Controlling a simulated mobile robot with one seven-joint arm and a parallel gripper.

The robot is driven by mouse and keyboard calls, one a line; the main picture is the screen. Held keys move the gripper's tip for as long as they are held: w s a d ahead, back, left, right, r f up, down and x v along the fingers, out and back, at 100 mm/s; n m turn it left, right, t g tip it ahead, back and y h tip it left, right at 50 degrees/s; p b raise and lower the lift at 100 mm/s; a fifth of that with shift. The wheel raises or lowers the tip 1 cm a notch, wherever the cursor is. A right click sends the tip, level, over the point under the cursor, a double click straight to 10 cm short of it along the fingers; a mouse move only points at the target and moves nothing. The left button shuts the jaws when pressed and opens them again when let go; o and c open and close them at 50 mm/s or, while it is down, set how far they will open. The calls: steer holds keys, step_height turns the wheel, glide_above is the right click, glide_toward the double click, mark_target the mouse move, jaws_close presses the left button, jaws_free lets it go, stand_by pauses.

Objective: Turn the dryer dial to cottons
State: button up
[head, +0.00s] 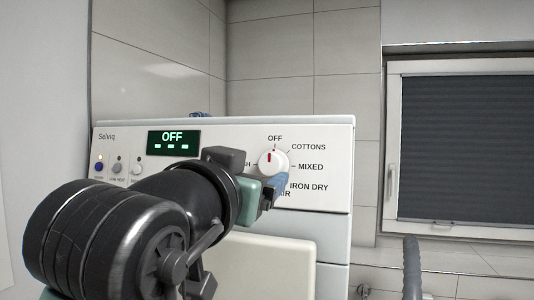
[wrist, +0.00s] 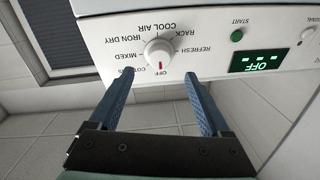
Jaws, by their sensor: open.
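The dryer dial (head: 272,163) is a round white knob with a red mark, on the white control panel (head: 225,135). The mark points up at OFF; the COTTONS label (head: 308,147) is to its upper right. The dial also shows in the wrist view (wrist: 158,53), where the panel is upside down and the red mark faces the OFF label. My gripper (wrist: 160,76) is open and empty, its two blue fingers apart, with the dial between and just beyond the tips. In the head view my arm and gripper hide part of the panel's lower labels.
A green display (head: 173,142) reads OFF, left of the dial. Several small buttons (head: 117,165) sit at the panel's left. A tiled wall (head: 300,50) stands behind the dryer, and a window with a dark blind (head: 465,145) is at the right.

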mark_target(269, 165)
steer(key=p+x, duration=0.2)
steer(key=x, duration=0.4)
steer(key=shift+w+d+r+p, duration=0.15)
steer(key=shift+w+r+p, duration=0.05)
steer(key=shift+p, duration=0.2)
steer(key=shift+w+d+f, duration=0.15)
steer(key=shift+w+d, duration=0.05)
steer(key=shift+w, duration=0.5)
steer(key=shift+c, duration=0.3)
jaws_close()
steer(key=shift+a+m, duration=0.1)
steer(key=shift+m, duration=0.4)
steer(key=m+h+b, duration=0.1)
steer(key=m+b, duration=0.1)
steer(key=m, duration=0.1)
steer(key=shift+f, duration=0.1)
steer(key=m+h+b, duration=0.1)
steer(key=m+b, duration=0.1)
steer(key=m, duration=0.4)
steer(key=shift+a+g, duration=0.1)
steer(key=shift+g, duration=0.3)
steer(key=shift+m, duration=0.3)
